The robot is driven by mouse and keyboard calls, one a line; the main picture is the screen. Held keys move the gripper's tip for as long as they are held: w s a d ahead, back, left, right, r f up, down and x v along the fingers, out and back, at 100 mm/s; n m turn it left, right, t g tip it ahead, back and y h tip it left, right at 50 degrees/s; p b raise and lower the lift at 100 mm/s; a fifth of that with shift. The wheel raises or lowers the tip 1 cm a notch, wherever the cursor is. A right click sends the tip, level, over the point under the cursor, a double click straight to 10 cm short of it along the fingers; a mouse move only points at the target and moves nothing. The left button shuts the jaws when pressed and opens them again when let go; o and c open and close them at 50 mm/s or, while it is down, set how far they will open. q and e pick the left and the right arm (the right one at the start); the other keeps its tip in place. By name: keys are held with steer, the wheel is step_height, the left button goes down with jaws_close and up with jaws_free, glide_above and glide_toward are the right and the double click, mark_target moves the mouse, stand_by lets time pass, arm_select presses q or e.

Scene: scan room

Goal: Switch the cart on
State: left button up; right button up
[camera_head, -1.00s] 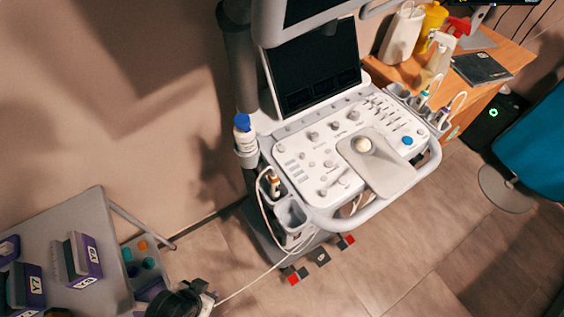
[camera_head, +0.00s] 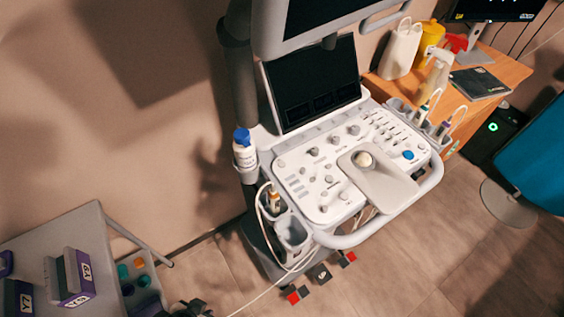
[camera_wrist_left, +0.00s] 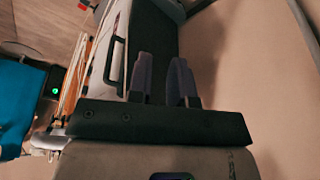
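The ultrasound cart (camera_head: 350,235) stands against the wall in the middle of the head view. Its screen (camera_head: 315,80) is dark, and so is the part of the upper monitor that shows. The grey console (camera_head: 300,165) carries knobs, a trackball (camera_head: 362,159) and a round blue button (camera_head: 408,155) at its right. In the left wrist view, my left gripper (camera_wrist_left: 162,80) has its two dark fingers apart, with a narrow empty gap between them. The cart shows sideways beyond them. My right gripper is in neither view.
A grey table (camera_head: 50,235) with purple boxes (camera_head: 75,275) stands at the lower left. A wooden desk (camera_head: 500,70) with bottles is at the right. A white cable (camera_head: 262,297) runs down from the cart. A blue seat (camera_head: 535,155) is at the right edge.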

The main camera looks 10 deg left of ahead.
arm_select(q)
jaws_close()
stand_by(1.3)
